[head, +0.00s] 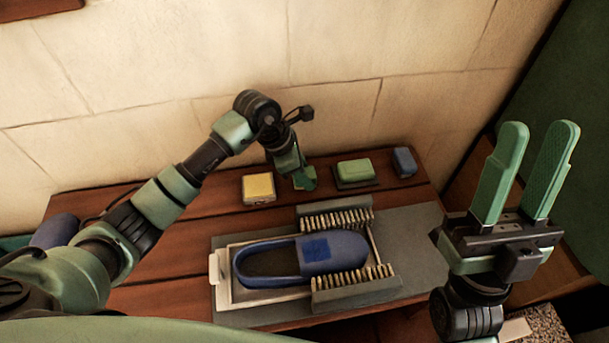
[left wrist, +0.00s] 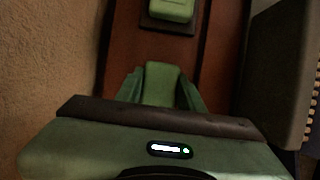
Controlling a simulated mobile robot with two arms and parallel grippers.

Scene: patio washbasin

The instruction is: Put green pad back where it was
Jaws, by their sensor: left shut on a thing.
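My left gripper (head: 304,180) is low over the back of the wooden table, between a yellow block and a green block. In the left wrist view a green pad (left wrist: 161,82) sits between the green fingers, and the gripper is shut on it. In the head view the held pad is hard to tell from the fingers. I cannot tell whether it touches the table. Another green block (head: 355,169) rests on a dark base to the right; it also shows at the top of the left wrist view (left wrist: 172,9). My right gripper (head: 540,128) is open and empty, pointing up at the right.
The yellow block (head: 258,186) and a small blue block (head: 404,162) stand along the back of the table (head: 160,270). In front, a blue slipper-like shoe (head: 330,254) lies in a tray (head: 224,284) between two bristle brushes (head: 338,218). A stone wall (head: 230,50) stands close behind.

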